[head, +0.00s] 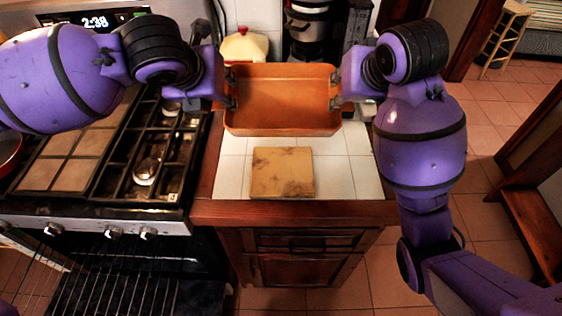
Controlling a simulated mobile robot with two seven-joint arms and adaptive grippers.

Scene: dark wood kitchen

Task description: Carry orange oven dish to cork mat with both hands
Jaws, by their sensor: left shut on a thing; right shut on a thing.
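The orange oven dish (282,97) is a rectangular, empty dish, held between my two grippers above the tiled counter. The cork mat (283,172) is a tan square with dark stains, lying flat on the white tiles nearer the counter's front edge. The dish is farther back than the mat in the head view. My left gripper (229,88) is shut on the dish's left end. My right gripper (336,90) is shut on its right end. The fingertips are small and partly hidden by the dish rim.
A stove (110,150) with burner grates stands left of the counter, its oven door open below. A yellow-lidded pot (245,45) and a coffee machine (311,30) stand behind the dish. White tiles (340,175) beside the mat are clear. A wooden stool (505,38) is far right.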

